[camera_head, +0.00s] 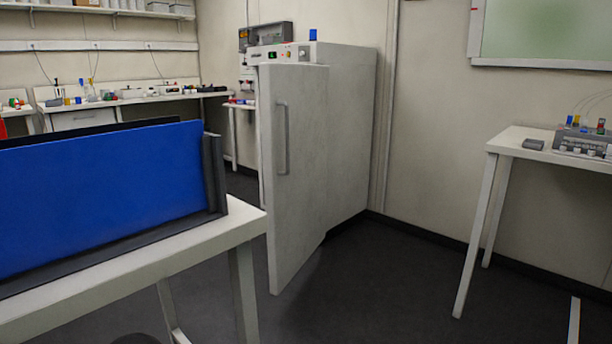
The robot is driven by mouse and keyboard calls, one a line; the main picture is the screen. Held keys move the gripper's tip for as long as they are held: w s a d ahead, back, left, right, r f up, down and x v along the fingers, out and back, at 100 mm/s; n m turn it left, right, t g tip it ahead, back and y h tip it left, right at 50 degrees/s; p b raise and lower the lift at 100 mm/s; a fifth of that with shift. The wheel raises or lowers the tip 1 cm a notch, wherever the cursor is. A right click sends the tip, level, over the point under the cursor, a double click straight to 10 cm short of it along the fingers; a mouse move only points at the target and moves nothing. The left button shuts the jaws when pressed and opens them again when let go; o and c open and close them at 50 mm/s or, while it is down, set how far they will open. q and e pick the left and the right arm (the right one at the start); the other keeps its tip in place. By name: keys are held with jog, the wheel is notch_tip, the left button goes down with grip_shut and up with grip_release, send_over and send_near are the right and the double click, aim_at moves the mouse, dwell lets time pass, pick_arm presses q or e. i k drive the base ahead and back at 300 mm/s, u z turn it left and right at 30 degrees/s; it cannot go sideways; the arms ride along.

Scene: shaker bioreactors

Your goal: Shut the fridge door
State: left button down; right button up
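The fridge (348,130) is a tall pale grey cabinet standing against the back wall, right of the picture's middle. Its door (300,180) stands open, swung out toward me, with its outer face and a vertical handle (283,138) in view. The inside of the fridge is hidden behind the door. A blue cap or bottle top (313,35) sits on top of the fridge. Neither of my grippers is in view.
A white table (245,226) with a large blue panel (100,185) in a dark frame stands at the left front, near the door's lower edge. A white table (510,141) with a device stands at the right. Dark floor (390,280) between them is clear.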

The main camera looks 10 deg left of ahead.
aim_at(293, 97)
jog(key=z, duration=0.2)
jog(key=k, duration=0.45)
jog(key=z, duration=0.45)
jog(key=i, duration=1.25)
jog(key=u, duration=0.65)
jog(key=i, duration=1.65)
jog(key=u, duration=0.35)
